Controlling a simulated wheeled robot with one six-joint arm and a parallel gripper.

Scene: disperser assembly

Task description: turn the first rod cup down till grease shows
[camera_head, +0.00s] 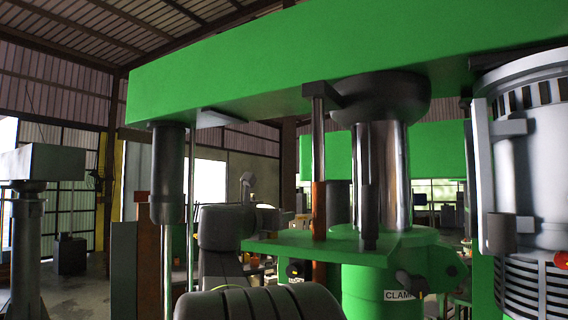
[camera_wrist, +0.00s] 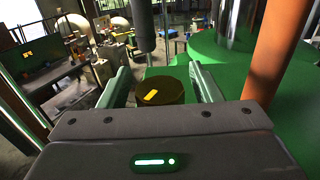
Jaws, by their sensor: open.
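In the wrist view a round dark brass-coloured cup (camera_wrist: 174,88) with a yellow mark on its top lies between the two fingers of my gripper (camera_wrist: 158,76). The fingers are apart, with a visible gap on each side of the cup. No grease can be made out on it. In the head view a rod (camera_head: 318,150), bright above and orange below, runs from the green beam (camera_head: 300,75) down to a green plate (camera_head: 335,247). My arm stands left of this rod; the cup cannot be made out there.
A thick chrome column (camera_head: 396,180) stands right of the rod, and a grey motor (camera_head: 535,150) stands at the far right. A dark cylinder (camera_head: 168,175) hangs from the beam's left end. In the wrist view an orange post (camera_wrist: 270,50) stands close on the right.

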